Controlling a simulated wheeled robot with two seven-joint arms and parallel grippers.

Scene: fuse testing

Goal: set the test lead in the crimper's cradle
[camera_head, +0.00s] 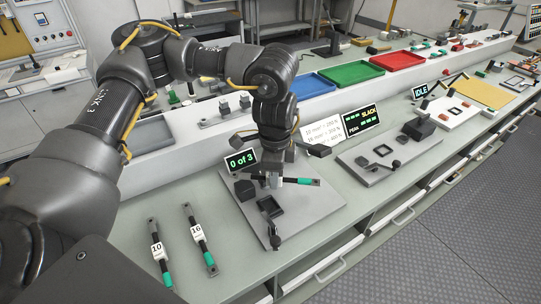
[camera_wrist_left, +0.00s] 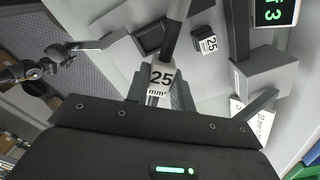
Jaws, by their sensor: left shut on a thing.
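My left gripper (camera_head: 275,181) is shut on a test lead (camera_head: 304,181), which has a black body and a green section. The lead lies roughly level above the grey plate (camera_head: 315,205) of the station with the "0 of 3" display (camera_head: 241,161). In the left wrist view the lead (camera_wrist_left: 172,40) carries a "25 mm²" label, between the fingers of the gripper (camera_wrist_left: 160,97). A black open-topped cradle (camera_head: 270,207) stands on the plate, in front of and below the gripper. It also shows in the left wrist view (camera_wrist_left: 149,38), partly behind the lead. My right gripper is out of view.
Two more leads, labelled 10 (camera_head: 157,251) and 16 (camera_head: 198,240), lie on the bench at left. A ball-ended lever (camera_head: 275,240) stands near the plate's front. A small block marked 25 (camera_wrist_left: 207,41) sits near the cradle. Another station (camera_head: 385,165) stands to the right.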

